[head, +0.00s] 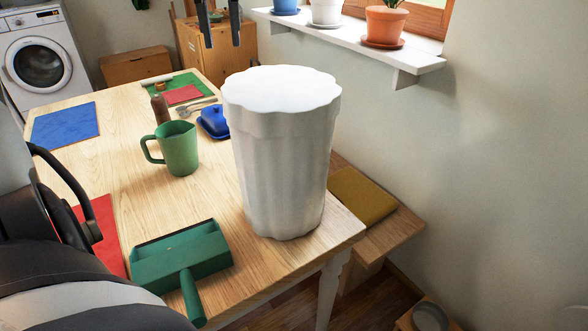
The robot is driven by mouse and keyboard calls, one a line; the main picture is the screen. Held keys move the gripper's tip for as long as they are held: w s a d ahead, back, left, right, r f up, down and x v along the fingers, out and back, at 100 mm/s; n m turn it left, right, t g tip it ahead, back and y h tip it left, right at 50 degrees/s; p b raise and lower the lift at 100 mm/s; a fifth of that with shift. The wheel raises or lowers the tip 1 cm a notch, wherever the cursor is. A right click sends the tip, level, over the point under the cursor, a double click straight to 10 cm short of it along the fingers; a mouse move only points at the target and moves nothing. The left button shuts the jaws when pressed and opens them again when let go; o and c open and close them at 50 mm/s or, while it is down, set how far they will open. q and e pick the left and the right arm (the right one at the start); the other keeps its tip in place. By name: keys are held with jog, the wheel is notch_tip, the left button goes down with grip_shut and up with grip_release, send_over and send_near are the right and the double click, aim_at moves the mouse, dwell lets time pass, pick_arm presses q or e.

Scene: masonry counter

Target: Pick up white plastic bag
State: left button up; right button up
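A tall white object (282,160) with a wavy rim and fluted sides stands upright near the right corner of the wooden table. It looks more like a rigid tub than a limp bag, and I cannot tell if it is the white plastic bag; no other bag shows. My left gripper (221,42) is at the top edge of the view, pointing down, above and left of the white object in the picture. Its two dark fingers are apart with nothing between them. My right gripper is not in view.
A green dustpan-like scoop (182,257), a green mug (178,148), a blue butter dish (214,121) and a brown bottle (160,108) stand on the table (100,160). A windowsill shelf (418,63) with pots juts from the right wall. A bench (385,235) stands beyond the table.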

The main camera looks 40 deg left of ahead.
aim_at(228, 90)
pick_arm(q)
jog(key=f, duration=0.7)
jog(key=shift+w+a+f, duration=0.1)
jog(key=shift+w+a, duration=0.05)
jog(key=shift+a, duration=0.25)
jog(key=shift+w+f+p, duration=0.1)
jog(key=shift+f+p, duration=0.2)
jog(key=shift+f, duration=0.35)
notch_tip(228, 90, down, 4)
jog(key=shift+a+f+p, duration=0.1)
jog(key=shift+a+p, duration=0.05)
jog(key=shift+p, duration=0.5)
jog(key=shift+f, duration=0.5)
grip_shut()
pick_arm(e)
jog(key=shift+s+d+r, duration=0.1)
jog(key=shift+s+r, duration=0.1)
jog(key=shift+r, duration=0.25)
